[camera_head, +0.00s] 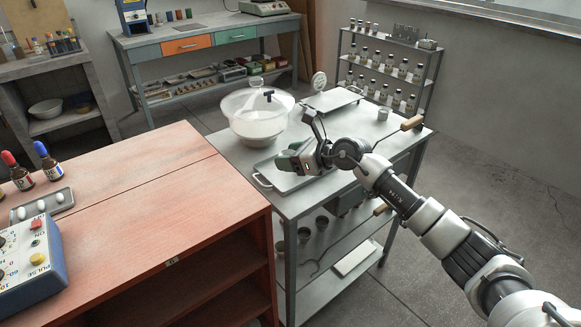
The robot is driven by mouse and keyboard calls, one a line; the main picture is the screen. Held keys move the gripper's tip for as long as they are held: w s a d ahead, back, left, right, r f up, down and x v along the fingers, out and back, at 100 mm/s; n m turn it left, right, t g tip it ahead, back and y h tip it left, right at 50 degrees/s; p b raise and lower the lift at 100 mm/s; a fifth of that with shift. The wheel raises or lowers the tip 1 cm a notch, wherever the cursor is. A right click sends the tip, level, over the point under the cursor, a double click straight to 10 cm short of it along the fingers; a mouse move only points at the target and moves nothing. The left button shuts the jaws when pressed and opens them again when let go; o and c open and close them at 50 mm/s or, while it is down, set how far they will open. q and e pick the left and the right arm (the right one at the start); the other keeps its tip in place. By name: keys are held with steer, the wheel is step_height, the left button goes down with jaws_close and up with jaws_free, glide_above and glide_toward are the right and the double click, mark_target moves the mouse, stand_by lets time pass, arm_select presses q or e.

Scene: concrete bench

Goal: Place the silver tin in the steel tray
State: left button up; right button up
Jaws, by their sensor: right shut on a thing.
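My right gripper (300,158) reaches in from the right over the grey metal table, above a shallow steel tray (264,184) with wire handles. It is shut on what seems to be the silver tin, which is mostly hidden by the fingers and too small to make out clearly. The gripper hides part of the tray, and I cannot tell whether the held thing touches it. My left gripper is not in view.
A lidded clear bowl (257,115) stands close behind the tray. Another flat tray (333,101) and a small grey cup (383,114) sit farther back. A red wooden bench (130,215) adjoins on the left. A bottle rack (388,72) stands behind.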

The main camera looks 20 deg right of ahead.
step_height(320, 180, down, 4)
steer(key=shift+r, duration=0.15)
steer(key=shift+f, duration=0.2)
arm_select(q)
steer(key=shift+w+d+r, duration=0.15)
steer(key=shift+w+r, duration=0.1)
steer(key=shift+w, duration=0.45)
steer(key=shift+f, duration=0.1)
arm_select(e)
steer(key=o, duration=0.6)
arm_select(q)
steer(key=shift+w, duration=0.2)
arm_select(e)
steer(key=shift+o, duration=0.2)
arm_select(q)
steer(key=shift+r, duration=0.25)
